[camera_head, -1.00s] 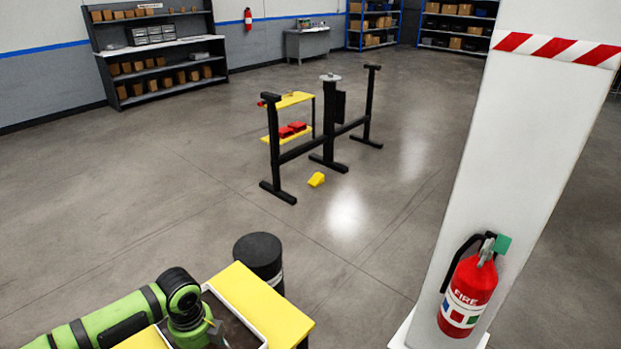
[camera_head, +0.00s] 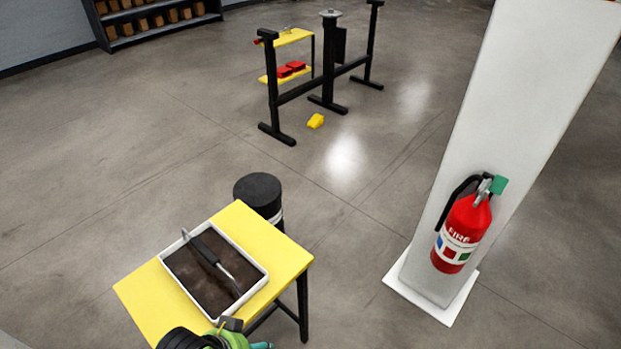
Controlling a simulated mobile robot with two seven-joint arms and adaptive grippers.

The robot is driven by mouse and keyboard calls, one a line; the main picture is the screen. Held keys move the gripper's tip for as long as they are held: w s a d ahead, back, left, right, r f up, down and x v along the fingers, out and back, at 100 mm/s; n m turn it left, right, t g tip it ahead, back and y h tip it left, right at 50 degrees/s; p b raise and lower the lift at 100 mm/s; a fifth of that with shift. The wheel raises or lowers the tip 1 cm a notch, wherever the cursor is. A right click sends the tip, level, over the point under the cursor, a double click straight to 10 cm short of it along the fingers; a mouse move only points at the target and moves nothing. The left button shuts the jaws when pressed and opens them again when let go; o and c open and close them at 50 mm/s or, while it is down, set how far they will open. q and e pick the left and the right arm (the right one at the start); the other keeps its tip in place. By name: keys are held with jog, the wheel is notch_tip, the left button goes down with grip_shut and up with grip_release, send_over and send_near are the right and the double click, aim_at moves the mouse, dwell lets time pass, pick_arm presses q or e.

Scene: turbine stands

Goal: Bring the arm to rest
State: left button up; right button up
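A small part of my green and black arm (camera_head: 205,340) shows at the bottom edge, just in front of the yellow table. It looks like the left arm, and its gripper fingers cannot be made out. A white-rimmed tray (camera_head: 256,290) with a dark inside sits on the yellow table (camera_head: 140,287). A tool with a dark handle and metal ends (camera_head: 210,256) lies across the tray, apart from the visible arm. My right gripper is not in view.
A black cylinder (camera_head: 258,190) stands behind the table. A white pillar (camera_head: 500,120) with a red fire extinguisher (camera_head: 462,235) stands at right.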

pick_arm(q)
jog(key=s+a+n+y, duration=0.2)
jog(key=s+a+n, duration=0.4)
jog(key=a+n, duration=0.15)
notch_tip(320, 180, down, 26)
jog(key=s+m+g+b, duration=0.1)
jog(key=b, duration=0.3)
jog(key=s+a+f+b, duration=0.1)
jog(key=s+f+b, duration=0.1)
jog(key=s+f, duration=0.6)
jog(key=s+a+f+g+b, duration=0.1)
jog(key=s+f+b, duration=0.1)
jog(key=s+f, duration=0.6)
notch_tip(320, 180, down, 3)
jog(key=shift+s+a+r+g+y, duration=0.15)
jog(key=shift+a+g+y, duration=0.1)
jog(key=shift+g+y, duration=0.05)
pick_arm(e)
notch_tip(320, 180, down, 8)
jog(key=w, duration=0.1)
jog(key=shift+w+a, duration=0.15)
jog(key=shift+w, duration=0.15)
